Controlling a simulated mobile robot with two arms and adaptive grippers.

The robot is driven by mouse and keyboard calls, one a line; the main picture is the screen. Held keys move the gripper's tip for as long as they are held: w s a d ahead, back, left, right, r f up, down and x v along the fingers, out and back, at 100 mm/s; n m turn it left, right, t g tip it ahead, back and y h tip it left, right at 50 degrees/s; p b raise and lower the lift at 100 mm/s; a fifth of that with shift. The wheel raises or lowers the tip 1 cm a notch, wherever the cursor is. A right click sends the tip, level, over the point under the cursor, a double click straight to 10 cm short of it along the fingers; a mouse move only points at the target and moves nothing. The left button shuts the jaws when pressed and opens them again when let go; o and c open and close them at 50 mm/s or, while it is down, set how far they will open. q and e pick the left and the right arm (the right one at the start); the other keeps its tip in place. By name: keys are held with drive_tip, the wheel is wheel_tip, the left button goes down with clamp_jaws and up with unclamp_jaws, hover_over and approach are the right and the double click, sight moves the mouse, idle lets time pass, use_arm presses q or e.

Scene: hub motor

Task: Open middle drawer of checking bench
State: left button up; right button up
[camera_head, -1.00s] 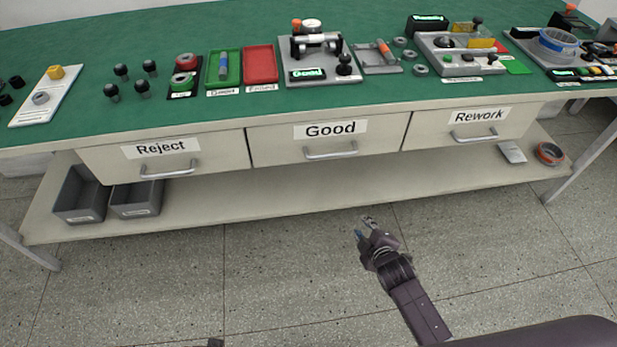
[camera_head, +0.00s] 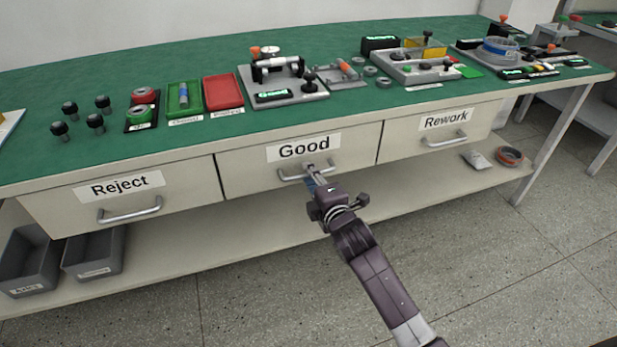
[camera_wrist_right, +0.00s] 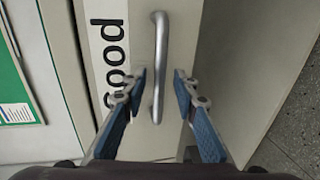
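The middle drawer, labelled Good (camera_head: 240,178), is closed flush in the front of the bench (camera_head: 150,85). Its silver bar handle (camera_head: 290,178) also shows in the right wrist view (camera_wrist_right: 160,50). My right gripper (camera_head: 311,175) is at the handle in the head view. In the right wrist view my right gripper (camera_wrist_right: 159,85) is open, with blue-padded fingers on either side of the handle's lower end and gaps on both sides. Whether the fingertips reach past the bar is hard to tell. My left gripper is not in view.
The Reject drawer (camera_head: 75,205) is to the left and the Rework drawer (camera_head: 395,145) to the right, both closed. Grey bins (camera_head: 95,255) stand on the lower shelf (camera_head: 240,225). Fixtures and trays cover the benchtop. The floor in front is clear.

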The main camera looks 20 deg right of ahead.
drive_tip(key=shift+w+f, duration=0.1)
drive_tip(key=shift+w, duration=0.45)
clamp_jaws()
